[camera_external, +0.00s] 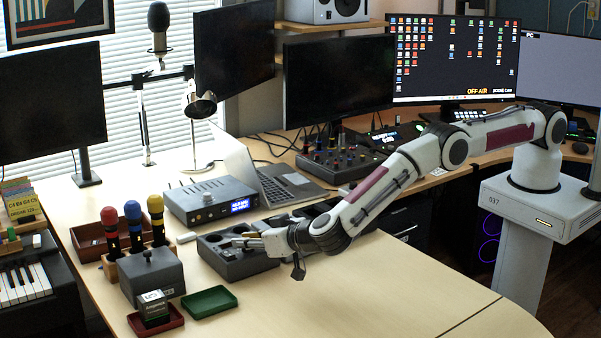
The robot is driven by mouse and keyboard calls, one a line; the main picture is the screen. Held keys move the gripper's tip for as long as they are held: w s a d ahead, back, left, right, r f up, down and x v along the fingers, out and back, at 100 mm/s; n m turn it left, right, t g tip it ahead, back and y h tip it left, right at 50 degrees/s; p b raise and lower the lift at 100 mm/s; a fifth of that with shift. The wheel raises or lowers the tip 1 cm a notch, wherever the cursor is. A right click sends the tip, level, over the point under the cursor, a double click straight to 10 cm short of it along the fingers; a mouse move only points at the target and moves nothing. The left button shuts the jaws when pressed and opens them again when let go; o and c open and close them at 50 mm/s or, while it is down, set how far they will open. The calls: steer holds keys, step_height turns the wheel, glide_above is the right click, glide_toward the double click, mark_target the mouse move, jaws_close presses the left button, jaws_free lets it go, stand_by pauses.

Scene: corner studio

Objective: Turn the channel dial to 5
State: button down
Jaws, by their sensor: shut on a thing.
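My gripper (240,241) reaches in from the right, low over a dark grey unit (238,268) with round recesses in its top. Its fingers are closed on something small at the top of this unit. The fingers hide most of it, and I cannot tell whether it is the channel dial. No dial number is readable. A grey box (137,287) with a small black knob (147,255) stands at the front left, apart from my gripper. A grey device (181,207) with a lit blue display (240,205) stands behind the unit.
Red, blue and yellow microphones (133,222) stand upright at the left. A green tray (208,302) and a red tray (172,323) holding a small dark item lie in front. An open laptop (290,191) and a mixer (342,165) are behind. The front right tabletop (370,295) is clear.

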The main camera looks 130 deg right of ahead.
steer(key=shift+w+a+r+m+g, duration=0.1)
steer(key=shift+a+r+m+g, duration=0.05)
steer(key=shift+a+m+g, duration=0.2)
stand_by(0.5)
steer(key=c, duration=2.2)
jaws_free()
steer(key=shift+o, duration=0.3)
steer(key=shift+d, duration=0.1)
steer(key=v, duration=1.2)
steer(key=shift+o, duration=1.3)
